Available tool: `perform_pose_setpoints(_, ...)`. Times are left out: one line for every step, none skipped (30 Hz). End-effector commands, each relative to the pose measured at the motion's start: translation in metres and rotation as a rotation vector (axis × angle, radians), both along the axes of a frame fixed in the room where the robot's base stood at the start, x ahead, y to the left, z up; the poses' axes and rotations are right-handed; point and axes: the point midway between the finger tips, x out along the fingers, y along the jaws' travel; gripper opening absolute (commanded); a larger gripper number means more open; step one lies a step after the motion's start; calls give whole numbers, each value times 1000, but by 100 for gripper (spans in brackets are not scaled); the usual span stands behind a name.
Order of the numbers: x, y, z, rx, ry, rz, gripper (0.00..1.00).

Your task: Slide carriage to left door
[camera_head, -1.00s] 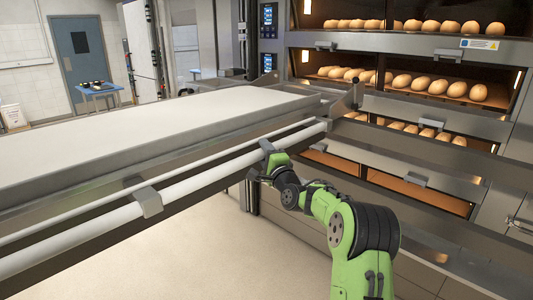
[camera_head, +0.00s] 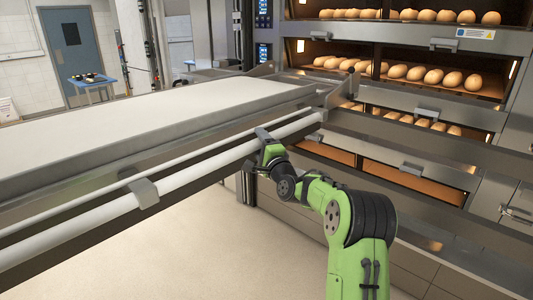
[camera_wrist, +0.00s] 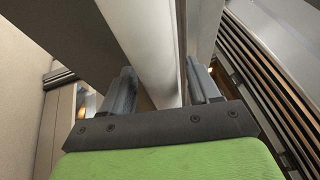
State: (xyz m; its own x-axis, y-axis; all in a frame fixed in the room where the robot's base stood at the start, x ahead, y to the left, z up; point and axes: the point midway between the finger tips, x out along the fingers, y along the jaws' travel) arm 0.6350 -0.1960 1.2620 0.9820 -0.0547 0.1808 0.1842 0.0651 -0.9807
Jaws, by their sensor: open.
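The carriage (camera_head: 130,130) is a long grey frame with a pale flat belt, running from the lower left to the oven front. A white round rail (camera_head: 200,174) runs along its near side, with a grey bracket (camera_head: 144,192) on it. Its right end (camera_head: 318,95) is close to the oven's decks. My gripper (camera_head: 262,138) is at this rail, towards its right end. In the wrist view my gripper (camera_wrist: 162,88) is open, with the white rail (camera_wrist: 150,45) between its fingers; contact cannot be told. I cannot tell which oven door is the left one.
The deck oven (camera_head: 400,45) fills the right side, with loaves on several decks and protruding handles (camera_head: 428,112). A blue-topped table (camera_head: 92,80) and a grey-blue door (camera_head: 70,40) stand at the back left. The floor (camera_head: 190,250) below the carriage is clear.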

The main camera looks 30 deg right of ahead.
Motion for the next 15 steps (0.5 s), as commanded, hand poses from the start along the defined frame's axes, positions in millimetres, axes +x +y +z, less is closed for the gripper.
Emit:
perform_pose_setpoints(-9,-1,-3,-1,1,-2,61)
perform_pose_setpoints(-15,-1,-5,1,2,-3,61)
perform_pose_setpoints(-25,0,-8,1,2,-4,61)
perform_pose_setpoints(-33,0,-10,0,3,-4,61)
perform_pose_setpoints(-42,1,-12,1,3,-4,61)
perform_pose_setpoints(-53,1,-14,1,3,-5,61)
perform_pose_setpoints(-62,2,-16,0,3,-4,61)
perform_pose_setpoints(-70,2,-18,1,2,-6,61)
perform_pose_setpoints(-82,3,-20,0,2,-6,61)
perform_pose_setpoints(-90,3,-22,1,2,-5,61)
perform_pose_setpoints(-98,4,-23,1,1,-5,61)
perform_pose_setpoints(-108,5,-25,0,2,-6,61)
perform_pose_setpoints(-115,5,-26,1,2,-5,61)
perform_pose_setpoints(-122,6,-27,1,1,-5,61)
perform_pose_setpoints(-129,7,-28,2,1,-4,61)
